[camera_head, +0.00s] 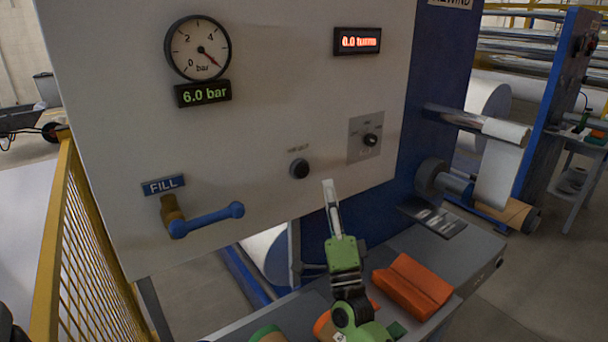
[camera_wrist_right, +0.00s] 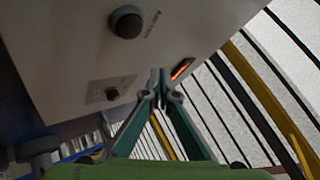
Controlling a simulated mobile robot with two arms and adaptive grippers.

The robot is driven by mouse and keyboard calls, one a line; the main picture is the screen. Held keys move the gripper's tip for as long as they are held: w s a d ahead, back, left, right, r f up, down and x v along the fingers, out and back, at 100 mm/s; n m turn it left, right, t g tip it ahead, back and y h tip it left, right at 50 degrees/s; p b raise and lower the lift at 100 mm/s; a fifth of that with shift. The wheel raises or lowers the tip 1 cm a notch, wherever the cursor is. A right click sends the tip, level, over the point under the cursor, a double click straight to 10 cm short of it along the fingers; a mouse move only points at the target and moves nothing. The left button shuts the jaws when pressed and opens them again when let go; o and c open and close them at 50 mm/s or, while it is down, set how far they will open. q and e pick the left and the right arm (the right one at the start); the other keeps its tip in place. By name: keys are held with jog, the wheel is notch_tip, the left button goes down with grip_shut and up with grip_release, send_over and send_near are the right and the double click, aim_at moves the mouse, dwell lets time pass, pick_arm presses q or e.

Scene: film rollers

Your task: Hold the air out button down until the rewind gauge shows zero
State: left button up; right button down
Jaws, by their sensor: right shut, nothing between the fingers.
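The air out button (camera_head: 299,169) is a round black knob on the light panel, under a small label too blurred to read surely. It also shows in the wrist view (camera_wrist_right: 127,22), near the top. The round gauge (camera_head: 198,48) has its red needle toward the lower right, and the digital readout (camera_head: 203,93) below it shows 6.0 bar. My right gripper (camera_head: 329,188) is shut and empty, in front of the panel, right of and slightly below the button in the head view. In the wrist view its fingertips (camera_wrist_right: 161,74) meet, apart from the button. My left gripper is not in view.
A red display (camera_head: 357,40) is at the panel's upper right. A rotary selector (camera_head: 370,139) sits right of the button. A blue FILL lever (camera_head: 206,220) sticks out at lower left. An orange block (camera_head: 412,285) lies on the grey bench; a yellow guard (camera_head: 75,250) stands left.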

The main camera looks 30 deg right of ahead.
aim_at(307, 165)
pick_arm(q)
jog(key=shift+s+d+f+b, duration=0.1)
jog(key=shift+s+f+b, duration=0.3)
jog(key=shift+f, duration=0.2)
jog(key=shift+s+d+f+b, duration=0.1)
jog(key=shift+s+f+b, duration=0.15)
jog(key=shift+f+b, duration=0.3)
pick_arm(e)
jog(key=w, duration=0.5)
jog(key=shift+w+a, duration=0.25)
jog(key=shift+w, duration=0.15)
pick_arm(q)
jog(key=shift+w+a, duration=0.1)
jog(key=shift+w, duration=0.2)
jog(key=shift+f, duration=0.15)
pick_arm(e)
jog(key=shift+w+y, duration=0.15)
jog(key=shift+y, duration=0.15)
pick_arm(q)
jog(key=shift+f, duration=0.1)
pick_arm(e)
jog(key=shift+w, duration=0.25)
